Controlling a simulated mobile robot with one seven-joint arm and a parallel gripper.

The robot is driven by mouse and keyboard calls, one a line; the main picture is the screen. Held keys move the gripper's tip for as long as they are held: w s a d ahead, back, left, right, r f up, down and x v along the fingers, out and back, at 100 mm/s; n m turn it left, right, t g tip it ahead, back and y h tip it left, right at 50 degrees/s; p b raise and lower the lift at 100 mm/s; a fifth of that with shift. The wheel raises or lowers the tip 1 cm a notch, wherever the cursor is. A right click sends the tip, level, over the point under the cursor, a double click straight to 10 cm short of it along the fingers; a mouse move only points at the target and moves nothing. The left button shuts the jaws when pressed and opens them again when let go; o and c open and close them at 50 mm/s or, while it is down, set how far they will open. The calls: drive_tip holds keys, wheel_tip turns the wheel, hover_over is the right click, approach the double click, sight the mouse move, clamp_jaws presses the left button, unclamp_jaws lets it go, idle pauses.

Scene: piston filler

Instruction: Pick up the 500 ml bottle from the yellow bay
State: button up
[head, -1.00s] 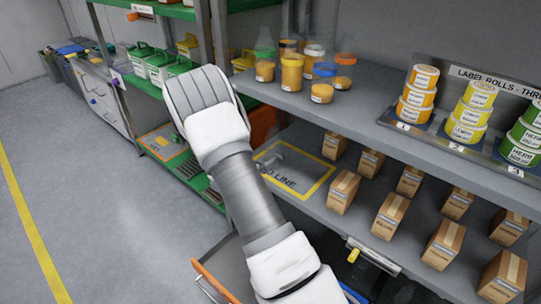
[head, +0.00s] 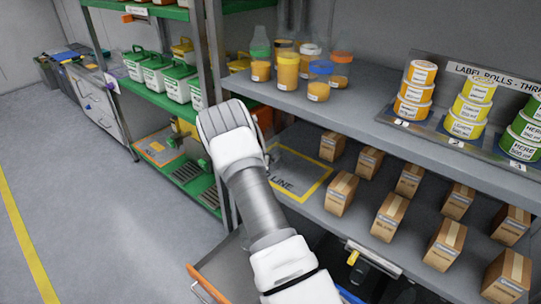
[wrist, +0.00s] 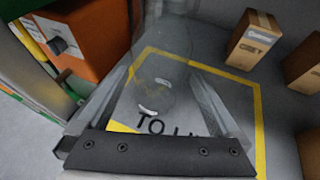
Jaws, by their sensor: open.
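The clear, see-through 500 ml bottle (wrist: 165,72) stands in the yellow-outlined bay (wrist: 258,110), over grey shelf with the dark letters "TO LI" partly showing. My gripper (wrist: 160,78) is open in the wrist view, with one finger on each side of the bottle's lower part. I cannot tell whether either finger touches it. In the head view the yellow bay (head: 312,196) shows on the lower shelf, while my arm hides my fingers and the bottle is hard to make out.
Several small cardboard boxes (head: 341,193) stand right of the bay; one box (wrist: 254,40) is close in the wrist view. An orange bin (wrist: 88,35) is at the left. The upper shelf (head: 330,110) with jars and label rolls overhangs the bay.

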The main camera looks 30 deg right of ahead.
drive_tip(key=shift+b+x, duration=0.55)
drive_tip(key=shift+x, duration=1.7)
drive_tip(key=c, duration=1.1)
